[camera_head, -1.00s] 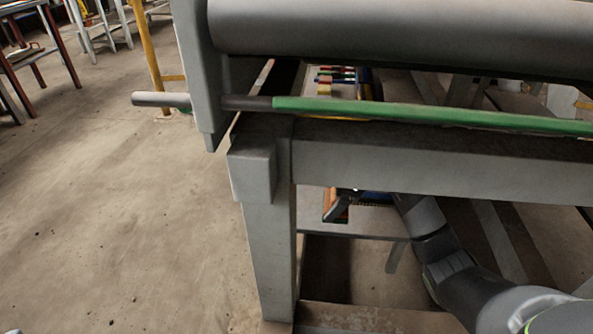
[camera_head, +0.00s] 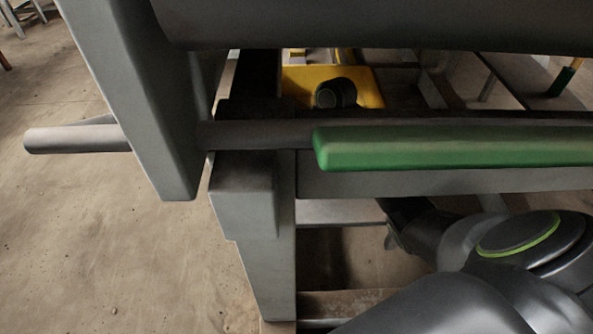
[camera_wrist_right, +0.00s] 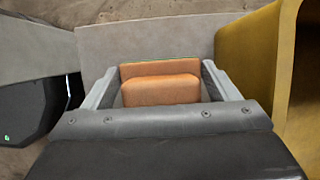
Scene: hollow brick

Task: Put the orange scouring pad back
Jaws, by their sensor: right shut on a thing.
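The orange scouring pad (camera_wrist_right: 160,90) is between the two grey fingers of my right gripper (camera_wrist_right: 160,75) in the right wrist view. The gripper is shut on it. A flat grey surface (camera_wrist_right: 150,42) lies just beyond the pad; I cannot tell whether they touch. In the head view my right arm comes in from the lower right, and its gripper and the pad are hidden behind the frame. My left gripper is not in view.
A grey frame with a post (camera_head: 262,270) and a green bar (camera_head: 450,147) stands close in front. A yellow part (camera_head: 300,90) lies behind it. A yellow wall (camera_wrist_right: 245,80) stands right of my right gripper.

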